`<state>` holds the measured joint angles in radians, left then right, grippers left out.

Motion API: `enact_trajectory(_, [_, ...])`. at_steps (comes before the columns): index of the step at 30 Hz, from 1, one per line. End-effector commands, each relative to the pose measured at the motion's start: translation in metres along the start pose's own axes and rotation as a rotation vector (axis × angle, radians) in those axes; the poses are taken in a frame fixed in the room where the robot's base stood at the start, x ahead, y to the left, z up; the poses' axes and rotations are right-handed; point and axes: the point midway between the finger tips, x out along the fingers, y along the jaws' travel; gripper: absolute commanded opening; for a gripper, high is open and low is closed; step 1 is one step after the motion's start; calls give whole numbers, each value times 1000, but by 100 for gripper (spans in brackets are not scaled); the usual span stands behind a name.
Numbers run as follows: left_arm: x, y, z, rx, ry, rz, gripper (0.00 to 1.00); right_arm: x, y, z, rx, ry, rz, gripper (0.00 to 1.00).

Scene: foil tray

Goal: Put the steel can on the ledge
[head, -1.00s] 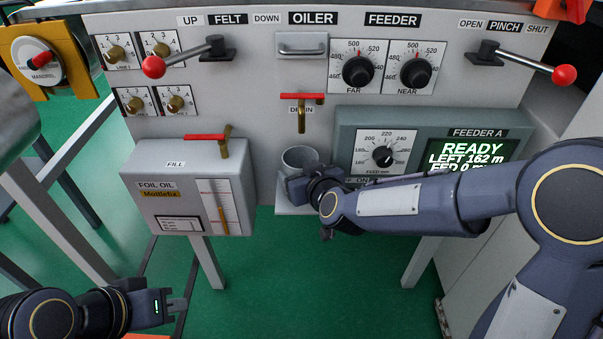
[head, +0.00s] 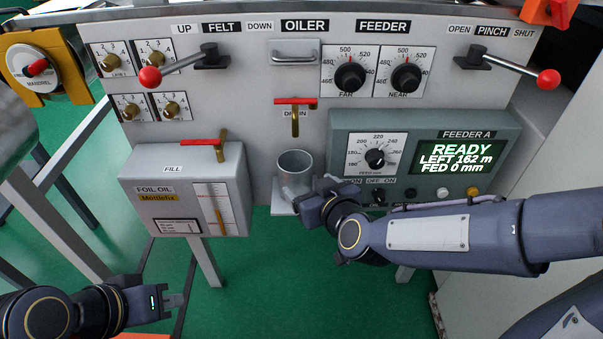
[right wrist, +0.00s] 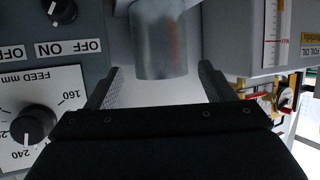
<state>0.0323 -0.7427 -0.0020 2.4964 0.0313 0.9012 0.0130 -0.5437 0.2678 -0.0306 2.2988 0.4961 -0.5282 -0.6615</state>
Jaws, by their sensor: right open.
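The steel can (head: 294,180) stands upright on the small ledge (head: 283,209) below the drain tap (head: 295,116). Its open top faces up. In the right wrist view the can (right wrist: 160,45) shows just ahead of the fingertips, with clear gaps at both sides. My right gripper (head: 318,190) is open, to the right of the can and at its lower part. In the right wrist view its two fingers (right wrist: 158,68) are spread and hold nothing. My left gripper (head: 174,304) is low at the left, far from the can; its jaw gap is unclear.
The foil oil tank (head: 185,190) stands left of the ledge. The feeder box (head: 425,125) with its dial and screen is at the right, behind my right arm. Red-knobbed levers (head: 150,77) stick out above. Open green floor lies below.

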Motion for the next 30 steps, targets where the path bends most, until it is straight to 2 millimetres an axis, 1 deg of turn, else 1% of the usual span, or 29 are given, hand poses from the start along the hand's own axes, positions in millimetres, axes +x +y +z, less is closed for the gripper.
enact_trajectory(1, [-5,2,-2,0,0,0,0,-11,0,-3,-1,2,-1,76])
enact_trajectory(3, [-7,3,-4,0,0,0,0,-20,0,-3,-1,2,0,76])
enact_trajectory(6, [-9,4,-5,0,0,0,0,-29,0,-2,0,1,1,76])
enact_trajectory(14, [-10,4,-5,0,0,0,0,-34,1,0,3,0,0,76])
enact_trajectory(17, [-10,4,-5,0,0,0,0,-42,8,-1,42,-15,-19,76])
enact_trajectory(20, [-10,4,-5,0,0,0,0,-64,23,0,135,-62,-61,76])
enact_trajectory(23, [-9,4,-5,0,0,0,0,-102,43,10,250,-152,-100,76])
enact_trajectory(24, [-9,4,-5,0,0,0,0,-120,50,19,294,-199,-104,76])
enact_trajectory(26, [-9,4,-5,0,0,0,0,-148,59,34,355,-275,-97,76])
enact_trajectory(27, [-9,4,-5,0,0,0,0,-166,64,45,393,-326,-82,76])
enact_trajectory(30, [-9,4,-5,0,0,0,0,-206,72,73,480,-446,-28,76])
